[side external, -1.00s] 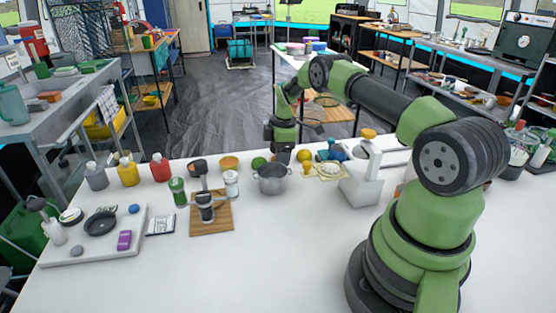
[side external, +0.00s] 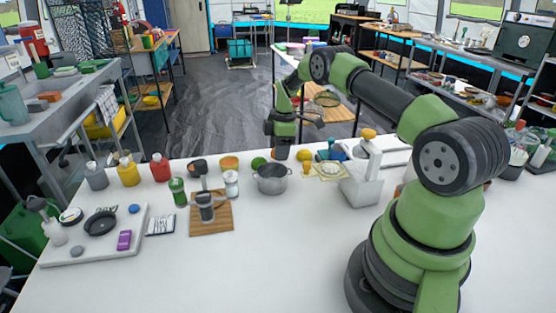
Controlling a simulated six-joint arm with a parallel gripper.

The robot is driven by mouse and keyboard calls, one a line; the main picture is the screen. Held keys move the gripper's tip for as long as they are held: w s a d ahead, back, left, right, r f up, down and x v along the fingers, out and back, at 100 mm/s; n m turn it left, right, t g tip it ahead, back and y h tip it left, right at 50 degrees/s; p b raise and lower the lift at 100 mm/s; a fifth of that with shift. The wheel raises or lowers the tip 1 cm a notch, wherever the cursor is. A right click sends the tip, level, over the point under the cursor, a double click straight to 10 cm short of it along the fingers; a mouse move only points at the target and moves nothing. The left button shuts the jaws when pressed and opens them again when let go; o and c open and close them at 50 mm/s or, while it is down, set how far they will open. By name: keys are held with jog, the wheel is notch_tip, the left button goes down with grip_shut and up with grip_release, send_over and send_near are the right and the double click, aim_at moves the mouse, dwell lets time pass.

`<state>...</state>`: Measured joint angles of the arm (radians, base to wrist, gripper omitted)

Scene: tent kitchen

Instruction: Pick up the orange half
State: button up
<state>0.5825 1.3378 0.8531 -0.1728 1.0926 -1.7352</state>
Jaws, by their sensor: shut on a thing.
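My gripper (side external: 281,153) points down behind the grey pot (side external: 271,180), near the far edge of the white table. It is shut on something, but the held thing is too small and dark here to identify. I cannot pick out the orange half with certainty. A yellow-orange rounded piece (side external: 369,134) sits on top of the white stand (side external: 363,175), right of my gripper. A small orange-yellow item (side external: 307,169) stands right of the pot.
A green round fruit (side external: 258,163) and an orange bowl-like thing (side external: 229,163) lie left of my gripper. A yellow round fruit (side external: 304,155) is close on its right. A wooden board (side external: 212,222) carries a dark press-like device. The table front is clear.

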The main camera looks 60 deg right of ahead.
jog(key=shift+r, duration=3.35)
